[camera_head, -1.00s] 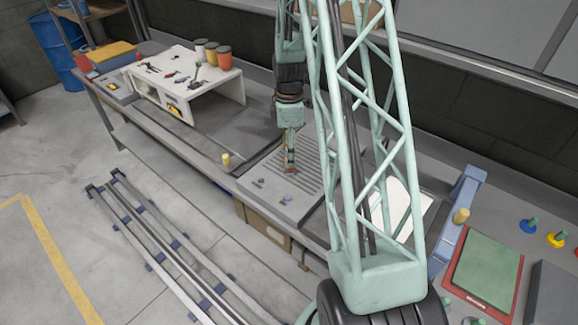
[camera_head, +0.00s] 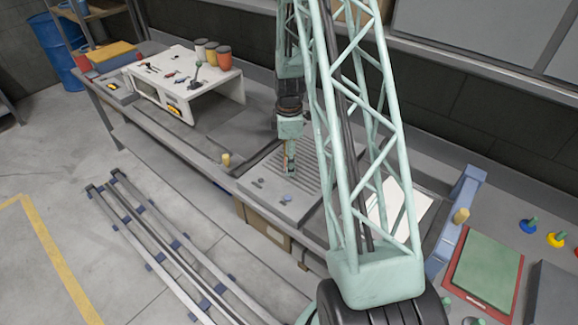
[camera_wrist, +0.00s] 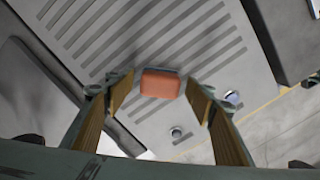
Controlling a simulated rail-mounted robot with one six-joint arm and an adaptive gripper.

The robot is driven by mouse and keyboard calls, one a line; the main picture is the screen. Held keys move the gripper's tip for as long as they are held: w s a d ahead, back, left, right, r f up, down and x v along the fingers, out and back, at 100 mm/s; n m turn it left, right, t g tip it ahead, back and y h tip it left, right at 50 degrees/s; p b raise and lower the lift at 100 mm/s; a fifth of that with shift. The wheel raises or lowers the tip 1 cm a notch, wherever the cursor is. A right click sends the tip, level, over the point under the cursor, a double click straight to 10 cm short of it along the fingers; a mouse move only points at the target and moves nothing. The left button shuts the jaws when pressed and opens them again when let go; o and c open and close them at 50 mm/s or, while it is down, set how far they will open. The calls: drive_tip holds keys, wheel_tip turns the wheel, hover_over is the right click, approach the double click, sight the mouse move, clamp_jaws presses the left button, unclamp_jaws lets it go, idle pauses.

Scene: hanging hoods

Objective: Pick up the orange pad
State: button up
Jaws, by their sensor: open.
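The orange pad (camera_wrist: 161,83) is a small rounded block on the grey grooved plate (camera_wrist: 185,55). In the wrist view it lies ahead of and between the two fingertips of my gripper (camera_wrist: 160,98). The fingers are open with a gap on each side of the pad. In the head view my gripper (camera_head: 290,168) points down over the grooved plate (camera_head: 268,200). The pad is hidden there behind the gripper. I cannot tell the exact height of the fingertips above it.
Small knobs (camera_wrist: 177,133) sit on the plate's near part. A white raised stand (camera_head: 215,82) with tools and several cups is left on the bench. A blue bracket (camera_head: 458,215) and a red-framed green board (camera_head: 484,268) are at right. A yellow peg (camera_head: 226,159) stands left of the plate.

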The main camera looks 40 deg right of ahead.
drive_tip(key=shift+c, duration=0.9)
drive_tip(key=c, duration=0.8)
drive_tip(key=shift+r, duration=0.2)
drive_tip(key=shift+c, duration=0.2)
drive_tip(key=shift+r, duration=1.45)
drive_tip(key=shift+s+a+r, duration=0.1)
drive_tip(key=shift+r, duration=0.05)
drive_tip(key=s+a, duration=0.2)
drive_tip(key=s, duration=0.2)
drive_tip(key=s+a+r, duration=0.1)
drive_tip(key=s+a, duration=0.2)
drive_tip(key=s, duration=0.2)
drive_tip(key=s+a+b, duration=0.1)
drive_tip(key=s+a, duration=0.2)
drive_tip(key=s, duration=0.1)
drive_tip(key=shift+s+a+r, duration=0.1)
drive_tip(key=shift+s+r, duration=0.1)
